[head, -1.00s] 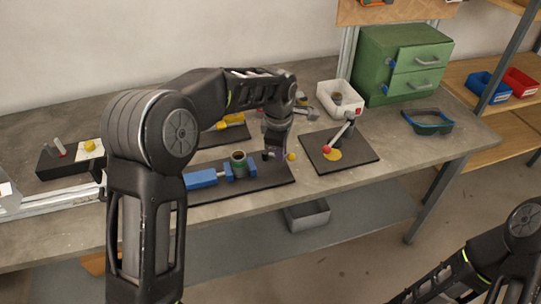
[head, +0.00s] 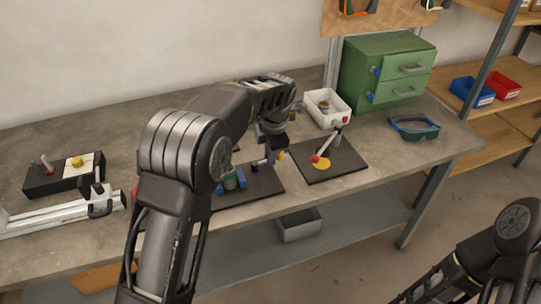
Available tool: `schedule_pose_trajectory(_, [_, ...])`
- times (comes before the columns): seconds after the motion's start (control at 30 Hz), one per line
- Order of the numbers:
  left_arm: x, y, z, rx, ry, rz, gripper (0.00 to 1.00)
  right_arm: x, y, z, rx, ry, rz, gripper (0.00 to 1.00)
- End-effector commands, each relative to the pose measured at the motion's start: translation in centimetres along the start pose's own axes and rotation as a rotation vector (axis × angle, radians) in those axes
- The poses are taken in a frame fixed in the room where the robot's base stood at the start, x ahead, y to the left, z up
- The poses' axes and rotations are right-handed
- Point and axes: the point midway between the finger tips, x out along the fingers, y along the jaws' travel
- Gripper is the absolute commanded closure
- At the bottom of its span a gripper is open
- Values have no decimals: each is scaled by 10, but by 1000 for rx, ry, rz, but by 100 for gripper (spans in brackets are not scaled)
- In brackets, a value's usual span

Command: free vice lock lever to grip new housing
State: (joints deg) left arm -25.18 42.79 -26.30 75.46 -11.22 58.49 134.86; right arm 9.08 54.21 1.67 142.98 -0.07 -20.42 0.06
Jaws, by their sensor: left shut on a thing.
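The blue vice (head: 241,182) sits on a black plate (head: 262,188) near the table's front edge, partly hidden behind my left arm. My left gripper (head: 271,157) reaches down at the right end of the vice.
Right of the vice, a black plate (head: 340,165) carries a red-knobbed lever and a yellow disc. Behind stand a white bin (head: 314,114) and a green drawer cabinet (head: 365,85). Blue goggles (head: 414,130) lie at right. A white rail fixture (head: 60,213) is at left.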

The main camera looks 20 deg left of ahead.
Motion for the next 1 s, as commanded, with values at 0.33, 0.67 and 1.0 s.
schedule_pose_trajectory(0.33, [0,0,0,0,-2,1,86,0,0,0,0,0,0,68])
schedule_pose_trajectory(0.67, [0,0,0,1,-1,0,68,0,0,0,0,0,0,68])
schedule_pose_trajectory(1.0, [-15,0,1,1,-3,2,68,2,1,0,0,0,0,68])
